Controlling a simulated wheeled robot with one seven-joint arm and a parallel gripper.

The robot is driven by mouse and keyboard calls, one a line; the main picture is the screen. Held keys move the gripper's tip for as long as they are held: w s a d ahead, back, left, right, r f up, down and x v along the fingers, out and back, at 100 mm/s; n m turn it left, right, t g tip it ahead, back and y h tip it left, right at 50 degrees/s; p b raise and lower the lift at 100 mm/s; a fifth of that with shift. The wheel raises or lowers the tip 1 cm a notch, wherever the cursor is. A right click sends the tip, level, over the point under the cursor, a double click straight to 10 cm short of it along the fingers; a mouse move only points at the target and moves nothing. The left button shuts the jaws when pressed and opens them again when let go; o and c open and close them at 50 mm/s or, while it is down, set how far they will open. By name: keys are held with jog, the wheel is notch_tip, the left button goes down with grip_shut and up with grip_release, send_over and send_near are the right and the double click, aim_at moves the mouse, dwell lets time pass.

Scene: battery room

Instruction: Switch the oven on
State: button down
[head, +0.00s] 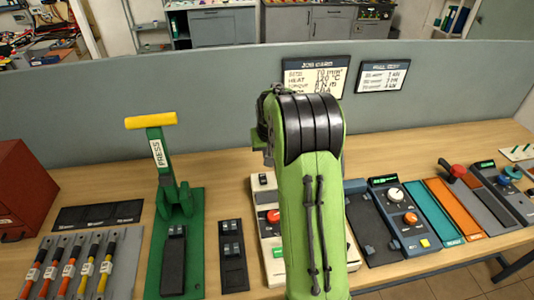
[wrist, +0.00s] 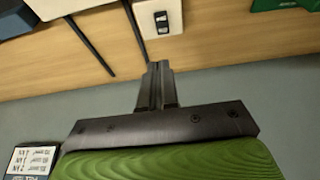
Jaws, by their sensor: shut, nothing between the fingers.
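No label reading "oven" is legible, so I cannot tell for sure which unit it is. A cream unit (head: 274,254) with a red knob (head: 273,216) stands on the bench, partly hidden behind my green arm. A small black rocker switch sits at its far end; it shows in the wrist view (wrist: 161,22). My gripper (wrist: 156,66) is shut and empty, its fingertips apart from the switch and just below it in that view. My arm hides the gripper in the head view. The rocker's on or off position is too small to tell.
A dark blue unit (head: 404,214) with white and orange knobs stands right of my arm. A green press (head: 174,225) with a yellow handle stands left. A grey partition (head: 200,100) carrying a job card (head: 316,76) runs behind the bench (head: 120,180).

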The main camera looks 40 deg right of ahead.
jog(key=b, duration=0.1)
jog(key=w+b, duration=0.1)
jog(key=shift+d+r+b, duration=0.15)
jog(key=shift+d+b, duration=0.2)
send_near(265, 176)
jog(key=x, duration=0.4)
jog(key=w+x, duration=0.1)
jog(key=x, duration=0.2)
jog(key=shift+d+r+b, duration=0.3)
